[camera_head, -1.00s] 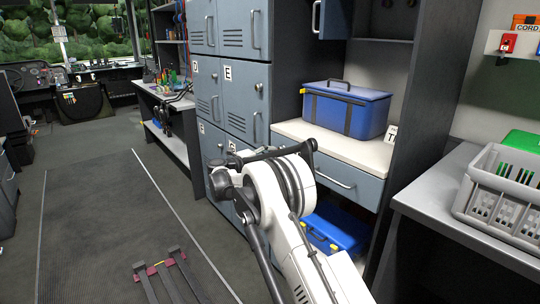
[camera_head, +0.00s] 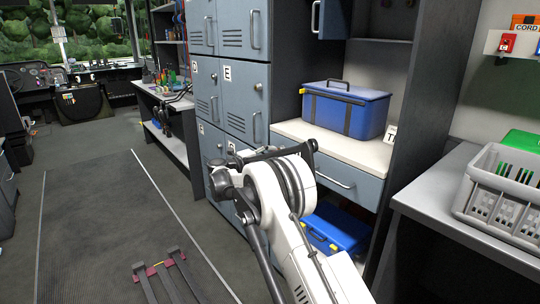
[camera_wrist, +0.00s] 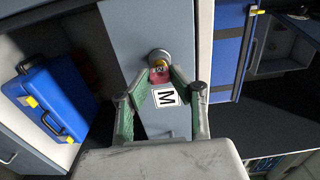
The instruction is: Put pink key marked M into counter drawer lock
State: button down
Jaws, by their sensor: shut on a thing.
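Key and lock overlap in the picture; I cannot tell how deep the key sits. In the head view the drawer (camera_head: 350,182) is shut, and my arm hides gripper, key and lock.
A blue toolbox (camera_head: 345,108) stands on the white counter (camera_head: 300,134); another blue case (camera_head: 338,229) sits below the drawer. Grey lockers (camera_head: 238,88) stand left of them. A grey basket (camera_head: 482,213) is on the right-hand worktop. The floor aisle is open at left.

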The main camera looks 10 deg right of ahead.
jog(key=shift+w+d, duration=0.15)
jog(key=shift+d, duration=0.2)
dwell(0.3)
